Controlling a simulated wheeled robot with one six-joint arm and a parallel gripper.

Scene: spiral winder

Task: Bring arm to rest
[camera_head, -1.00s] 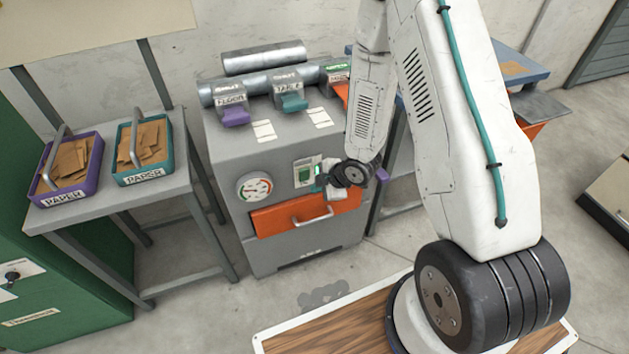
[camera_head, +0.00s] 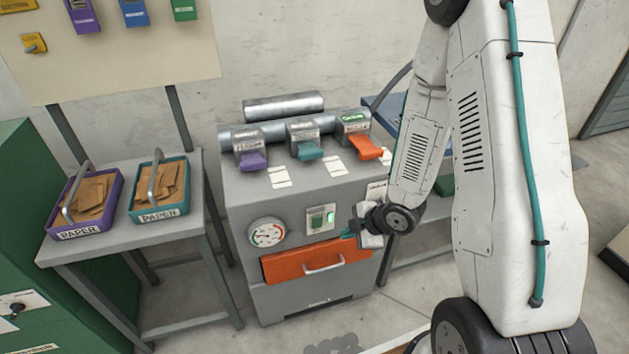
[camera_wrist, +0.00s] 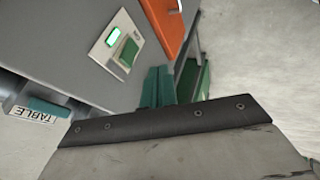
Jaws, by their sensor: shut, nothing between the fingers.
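My arm reaches down on the right side of the head view, in front of the grey winder machine (camera_head: 340,190). My gripper (camera_head: 347,234) is beside the machine's front, right of the green switch (camera_head: 320,218) and above the orange drawer (camera_head: 300,263). In the wrist view its teal fingers (camera_wrist: 157,87) are together with nothing between them. The green switch, with a lit green lamp, also shows there (camera_wrist: 125,50), apart from the fingers. My wrist covers part of the machine's right front edge.
A table on the left holds a purple paper tray (camera_head: 112,212) and a teal paper tray (camera_head: 140,214). The machine's top carries purple, teal and orange levers (camera_head: 366,147).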

